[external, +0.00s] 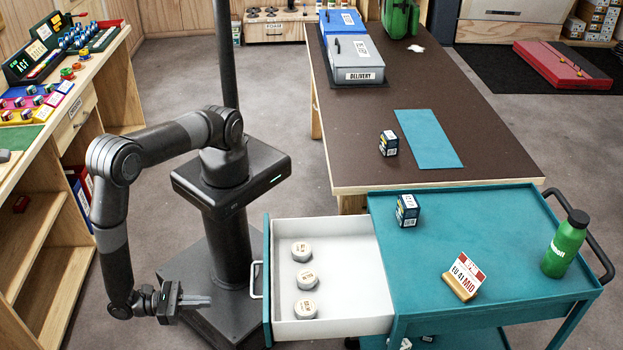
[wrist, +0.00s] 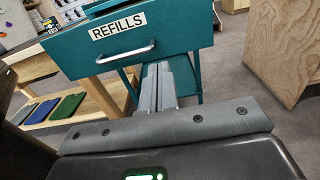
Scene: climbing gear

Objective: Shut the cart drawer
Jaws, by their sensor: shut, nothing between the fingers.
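The cart drawer (external: 345,252) is pulled out to the left of the teal cart (external: 430,215). It has a white inside and holds several round white tins (external: 305,279). In the wrist view the drawer's teal front (wrist: 180,35) carries a REFILLS label and a metal bar handle (wrist: 126,53). My gripper (external: 208,300) is left of the drawer front, apart from it in the external view, with its fingers pointing toward it. In the wrist view the gripper fingers (wrist: 158,70) are together and empty, below and right of the handle.
A small dark box (external: 407,210), a sign on a wooden stand (external: 463,276) and a green bottle (external: 566,243) stand on the cart top. A brown-topped table (external: 480,150) is behind the cart. A wooden shelf bench (external: 45,190) is at the left.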

